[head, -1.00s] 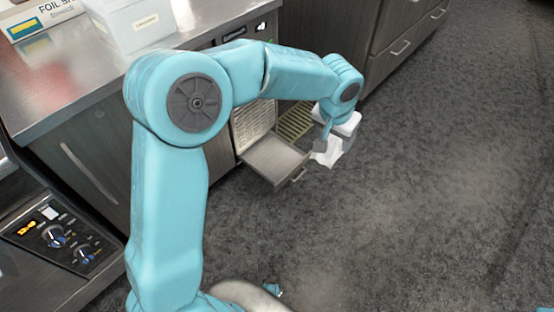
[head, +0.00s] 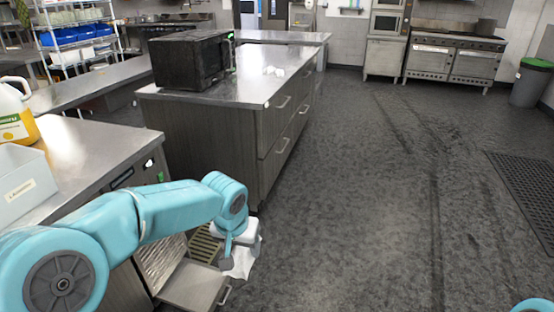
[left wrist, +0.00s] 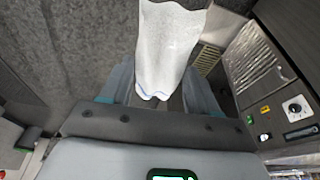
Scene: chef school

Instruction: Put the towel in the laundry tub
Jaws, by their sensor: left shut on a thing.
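The white towel (head: 243,262) hangs from my left gripper (head: 238,250), low in front of the open-fronted counter unit. In the left wrist view the towel (left wrist: 168,45) is pinched between the two fingers of the gripper (left wrist: 165,92) and drapes away from them. The gripper is shut on it. My right gripper is out of view; only a bit of my right arm shows at the lower right corner.
A pulled-down door (head: 190,287) lies beside the towel, below the counter (head: 95,150). A white labelled box (head: 22,185) stands on that counter. A drawer island (head: 215,130) carries a black microwave (head: 190,58). A green-lidded bin (head: 530,85) stands far right. The middle floor is clear.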

